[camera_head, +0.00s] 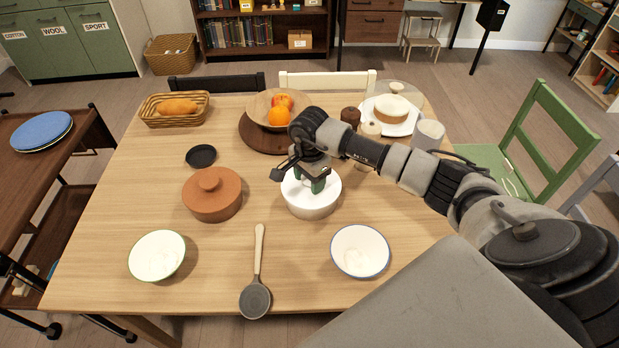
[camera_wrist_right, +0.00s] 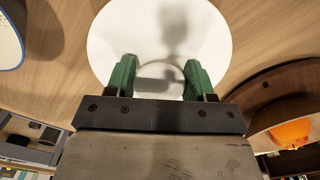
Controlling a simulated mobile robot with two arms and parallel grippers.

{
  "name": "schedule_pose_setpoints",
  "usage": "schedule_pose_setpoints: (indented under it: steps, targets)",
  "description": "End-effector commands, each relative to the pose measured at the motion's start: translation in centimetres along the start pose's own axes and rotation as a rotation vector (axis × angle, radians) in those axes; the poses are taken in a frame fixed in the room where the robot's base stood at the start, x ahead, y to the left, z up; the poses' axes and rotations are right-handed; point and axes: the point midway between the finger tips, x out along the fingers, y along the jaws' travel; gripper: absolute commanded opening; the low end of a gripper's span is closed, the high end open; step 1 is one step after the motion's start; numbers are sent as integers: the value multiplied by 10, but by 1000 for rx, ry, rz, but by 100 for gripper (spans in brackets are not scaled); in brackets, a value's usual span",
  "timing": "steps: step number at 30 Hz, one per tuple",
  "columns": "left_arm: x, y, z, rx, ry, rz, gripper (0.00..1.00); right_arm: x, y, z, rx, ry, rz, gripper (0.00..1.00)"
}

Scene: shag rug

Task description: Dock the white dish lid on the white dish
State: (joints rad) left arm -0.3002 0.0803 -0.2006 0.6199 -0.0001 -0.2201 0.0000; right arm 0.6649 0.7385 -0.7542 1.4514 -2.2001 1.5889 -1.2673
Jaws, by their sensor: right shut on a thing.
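The white dish (camera_head: 310,210) stands on the wooden table, right of the brown lidded pot. The white dish lid (camera_wrist_right: 120,38) fills the top of the right wrist view as a round white disc. My right gripper (camera_head: 317,184) reaches down over the dish, its green fingers shut on the lid's handle. It also shows in the wrist view (camera_wrist_right: 160,78), with a finger on each side of the handle. The lid is level at or just above the dish's rim; I cannot tell if it touches all around. My left gripper is not in view.
A brown lidded pot (camera_head: 212,196) and black saucer (camera_head: 201,156) stand left. Behind are a fruit bowl (camera_head: 262,107), shakers (camera_head: 350,117) and a plate with cake (camera_head: 392,124).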

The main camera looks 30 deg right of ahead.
Motion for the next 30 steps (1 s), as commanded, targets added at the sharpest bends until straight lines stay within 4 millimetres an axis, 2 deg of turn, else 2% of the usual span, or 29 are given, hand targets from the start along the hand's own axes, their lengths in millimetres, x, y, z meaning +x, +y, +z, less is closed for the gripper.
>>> schedule_pose_setpoints:
  steps: [5, 6, 7, 17, 30]
  targets:
    - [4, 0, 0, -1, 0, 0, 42, 4, 0, 0, 1, 0, -1, 20]
    - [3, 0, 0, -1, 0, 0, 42, 3, 0, 0, 1, 0, -1, 59]
    - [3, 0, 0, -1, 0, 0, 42, 3, 0, 0, 1, 0, -1, 64]
    - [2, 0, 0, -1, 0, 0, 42, 2, 0, 0, 0, 0, 0, 64]
    - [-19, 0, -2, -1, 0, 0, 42, -32, 0, 0, 0, 1, -1, 64]
